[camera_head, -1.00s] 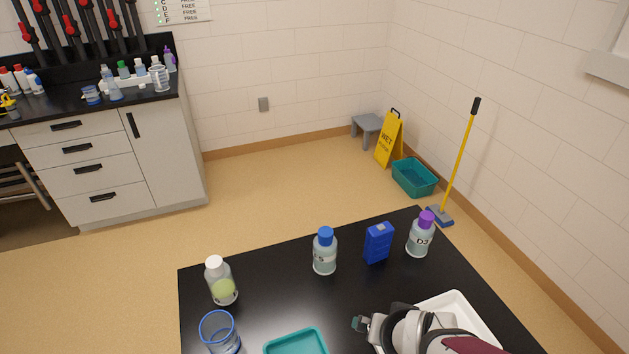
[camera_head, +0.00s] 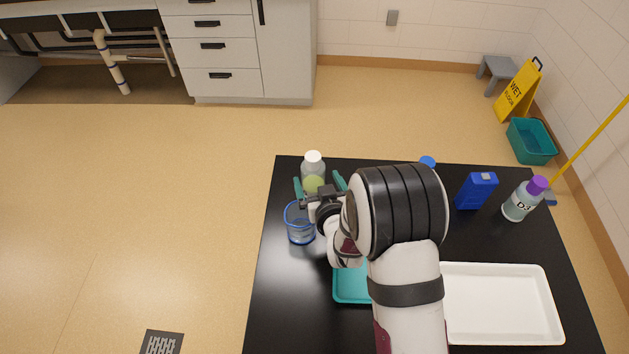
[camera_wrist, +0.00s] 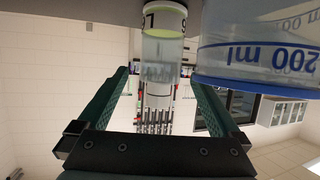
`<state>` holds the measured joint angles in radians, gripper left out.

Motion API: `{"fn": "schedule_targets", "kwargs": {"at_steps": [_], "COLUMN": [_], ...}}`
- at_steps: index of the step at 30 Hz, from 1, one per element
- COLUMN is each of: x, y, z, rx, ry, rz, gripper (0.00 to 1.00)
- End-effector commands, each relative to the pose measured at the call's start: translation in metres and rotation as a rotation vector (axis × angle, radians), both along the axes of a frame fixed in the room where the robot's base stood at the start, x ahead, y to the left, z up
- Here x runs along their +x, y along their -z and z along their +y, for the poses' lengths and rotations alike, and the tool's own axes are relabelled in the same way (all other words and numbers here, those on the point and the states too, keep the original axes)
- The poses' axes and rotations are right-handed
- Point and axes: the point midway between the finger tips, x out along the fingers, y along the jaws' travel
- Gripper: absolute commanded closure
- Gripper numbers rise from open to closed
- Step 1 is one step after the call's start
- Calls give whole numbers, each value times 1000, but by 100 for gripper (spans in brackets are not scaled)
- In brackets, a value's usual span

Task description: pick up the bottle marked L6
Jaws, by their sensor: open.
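A clear bottle with a white cap and pale yellow-green liquid (camera_head: 313,166) stands upright near the table's far left corner. In the wrist view this bottle (camera_wrist: 162,50) appears upside down, with label marks only partly readable; I cannot confirm L6. My gripper (camera_head: 319,185) is open, with teal fingers spread to the bottle's left and right. In the wrist view the gripper (camera_wrist: 160,76) frames the bottle between its fingertips, with no clear contact. The bottle's lower part is partly hidden by my gripper in the head view.
A blue-rimmed beaker (camera_head: 300,224) stands close beside my gripper and looms large in the wrist view (camera_wrist: 262,45). My arm partly covers a teal tray (camera_head: 350,288) and a blue-capped bottle (camera_head: 428,162). A blue box (camera_head: 476,191), bottle D3 (camera_head: 522,201) and white tray (camera_head: 548,333) are right.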

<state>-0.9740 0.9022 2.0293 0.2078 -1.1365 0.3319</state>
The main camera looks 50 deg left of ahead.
Motion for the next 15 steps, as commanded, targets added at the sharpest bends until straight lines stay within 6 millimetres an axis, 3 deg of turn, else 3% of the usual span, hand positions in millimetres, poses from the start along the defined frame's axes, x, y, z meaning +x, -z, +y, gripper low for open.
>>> {"fn": "schedule_targets", "kwargs": {"at_steps": [6,15], "x": [18,22], "y": [14,17], "z": [35,41], "rx": [0,-1], "ry": [-1,0], "rz": [0,0], "gripper": [0,2]}}
